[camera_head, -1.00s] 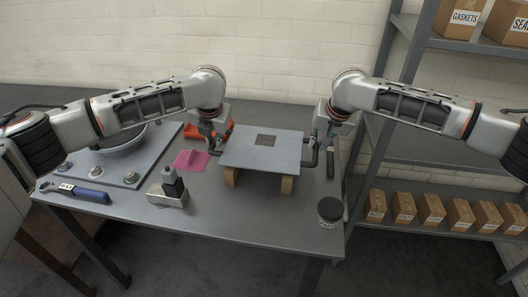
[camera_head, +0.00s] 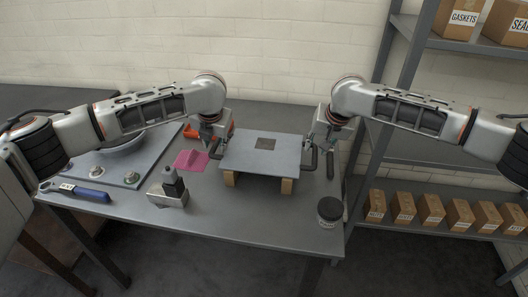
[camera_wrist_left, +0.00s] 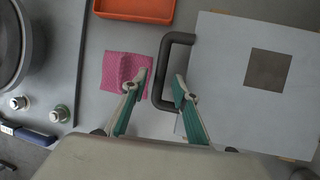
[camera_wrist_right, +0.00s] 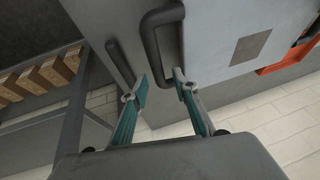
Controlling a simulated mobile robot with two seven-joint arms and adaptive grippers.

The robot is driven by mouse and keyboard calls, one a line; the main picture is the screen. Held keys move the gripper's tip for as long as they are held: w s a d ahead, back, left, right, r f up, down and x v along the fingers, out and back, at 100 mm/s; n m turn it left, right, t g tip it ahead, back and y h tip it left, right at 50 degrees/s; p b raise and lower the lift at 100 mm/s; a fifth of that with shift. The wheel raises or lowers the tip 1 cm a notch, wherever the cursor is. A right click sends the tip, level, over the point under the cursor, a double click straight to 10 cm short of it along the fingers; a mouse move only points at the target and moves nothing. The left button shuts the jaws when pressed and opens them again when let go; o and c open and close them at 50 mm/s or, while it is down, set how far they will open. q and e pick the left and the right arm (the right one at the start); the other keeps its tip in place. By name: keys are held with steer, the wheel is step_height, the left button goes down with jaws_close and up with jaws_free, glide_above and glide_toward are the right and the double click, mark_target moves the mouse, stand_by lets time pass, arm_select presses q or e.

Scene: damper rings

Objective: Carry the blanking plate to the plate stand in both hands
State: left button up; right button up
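The blanking plate (camera_head: 245,158) is a flat grey plate with a dark square in it and a black handle on each side. It lies level over the plate stand, whose wooden blocks (camera_head: 287,186) show under its front edge; it appears to rest on them. My left gripper (camera_wrist_left: 160,84) is open, with the left handle (camera_wrist_left: 178,38) between its spread fingers. My right gripper (camera_wrist_right: 161,84) is open, with its fingers on either side of the right handle (camera_wrist_right: 151,45). Gaps show between fingers and handles. Most of the stand is hidden under the plate.
A pink cloth (camera_head: 191,160) and an orange tray (camera_wrist_left: 135,10) lie left of the plate. Shelving (camera_head: 440,155) is at right.

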arm_select(q)
steer(key=v, duration=1.2)
arm_select(e)
steer(key=v, duration=1.2)
